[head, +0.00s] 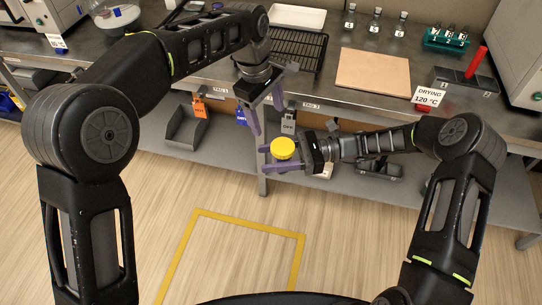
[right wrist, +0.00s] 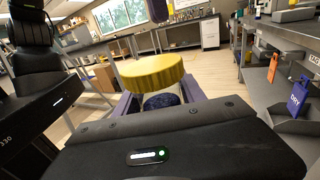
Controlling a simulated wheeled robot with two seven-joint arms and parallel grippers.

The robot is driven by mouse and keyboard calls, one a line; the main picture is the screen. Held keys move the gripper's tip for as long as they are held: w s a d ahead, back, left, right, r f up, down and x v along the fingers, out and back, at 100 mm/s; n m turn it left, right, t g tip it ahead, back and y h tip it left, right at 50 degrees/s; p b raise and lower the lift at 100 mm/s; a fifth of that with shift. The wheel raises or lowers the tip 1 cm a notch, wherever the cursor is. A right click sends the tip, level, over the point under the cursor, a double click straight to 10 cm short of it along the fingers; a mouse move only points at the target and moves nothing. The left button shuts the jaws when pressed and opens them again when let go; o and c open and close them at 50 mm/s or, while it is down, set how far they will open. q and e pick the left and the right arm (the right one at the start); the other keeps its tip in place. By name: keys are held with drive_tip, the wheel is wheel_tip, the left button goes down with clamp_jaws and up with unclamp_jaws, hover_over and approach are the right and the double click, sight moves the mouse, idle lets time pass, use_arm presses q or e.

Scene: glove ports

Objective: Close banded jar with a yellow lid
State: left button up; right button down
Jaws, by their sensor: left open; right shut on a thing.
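My right gripper (head: 272,160) is shut on a dark blue, speckled body, which I take to be the banded jar (right wrist: 160,101). It holds this out in front of the shelving, clear of the bench. The yellow lid (head: 284,146) lies over the top of the jar and also shows in the right wrist view (right wrist: 152,72). It looks roughly level; I cannot tell whether it is fully seated. In the head view the lid and fingers hide most of the jar. My left gripper (head: 267,121) is open and empty just above the lid, its fingers pointing down.
The steel bench (head: 340,95) behind carries a black rack (head: 285,52), a tan board (head: 373,71), several small bottles and a drying sign (head: 430,97). Orange (head: 199,108) and blue tags hang at its front edge. The floor in front is clear, with a yellow marked outline (head: 250,226).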

sight(283, 146)
use_arm(q)
drive_tip(key=shift+g+y, duration=0.3)
drive_tip(key=shift+y, duration=0.6)
drive_tip(key=s+d+r, duration=0.1)
drive_tip(key=s+d, duration=0.1)
drive_tip(key=s, duration=0.1)
drive_tip(key=s+d+r, duration=0.1)
drive_tip(key=shift+s+d+r, duration=0.3)
drive_tip(key=shift+r, duration=0.05)
drive_tip(key=shift+f, duration=0.1)
drive_tip(key=shift+f, duration=3.95)
drive_tip(key=shift+c, duration=0.4)
